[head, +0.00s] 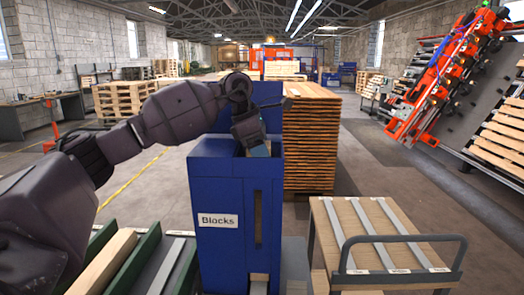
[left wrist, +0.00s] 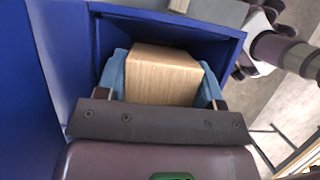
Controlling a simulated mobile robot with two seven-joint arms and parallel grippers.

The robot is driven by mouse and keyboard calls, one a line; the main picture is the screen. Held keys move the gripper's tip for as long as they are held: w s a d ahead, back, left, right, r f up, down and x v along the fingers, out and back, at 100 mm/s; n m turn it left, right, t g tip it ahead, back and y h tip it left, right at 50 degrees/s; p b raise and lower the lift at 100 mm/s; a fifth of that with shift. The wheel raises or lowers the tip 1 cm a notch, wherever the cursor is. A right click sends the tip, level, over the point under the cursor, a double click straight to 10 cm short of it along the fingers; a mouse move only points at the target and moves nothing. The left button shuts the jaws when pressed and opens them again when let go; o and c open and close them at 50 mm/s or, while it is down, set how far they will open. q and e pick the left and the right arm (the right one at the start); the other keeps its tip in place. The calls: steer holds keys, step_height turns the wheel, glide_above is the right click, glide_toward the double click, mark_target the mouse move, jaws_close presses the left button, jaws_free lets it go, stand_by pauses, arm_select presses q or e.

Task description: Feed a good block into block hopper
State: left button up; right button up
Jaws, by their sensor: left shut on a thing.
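The blue block hopper (head: 220,195), labelled "Blocks", stands upright in the middle of the head view. My left gripper (head: 256,148) is at its open top. In the left wrist view, my left gripper (left wrist: 165,82) is shut on a light wooden block (left wrist: 165,72). The block sits between the two blue finger pads, within the opening framed by the hopper's blue walls (left wrist: 232,50). How deep the block is inside cannot be told. In the head view the block is mostly hidden by the gripper and hopper.
A tall stack of boards (head: 311,140) stands right behind the hopper. A cart (head: 335,245) with a grey handle is at the front right. Green-walled channels (head: 150,250) holding a timber piece lie at the front left. Open floor lies left of the hopper.

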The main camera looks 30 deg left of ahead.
arm_select(q)
steer(key=shift+f, duration=0.1)
arm_select(e)
steer(key=shift+s+f, duration=0.25)
steer(key=shift+s, duration=0.15)
arm_select(q)
steer(key=o, duration=0.8)
steer(key=shift+o, duration=0.3)
steer(key=shift+a+r, duration=0.15)
steer(key=shift+r, duration=0.3)
steer(key=shift+o, duration=0.8)
steer(key=v, duration=0.8)
steer(key=shift+s+a+r, duration=0.1)
steer(key=shift+r, duration=0.05)
steer(key=shift+v, duration=0.75)
arm_select(e)
steer(key=shift+w+r, duration=0.25)
steer(key=shift+w, duration=0.25)
steer(key=shift+s, duration=0.1)
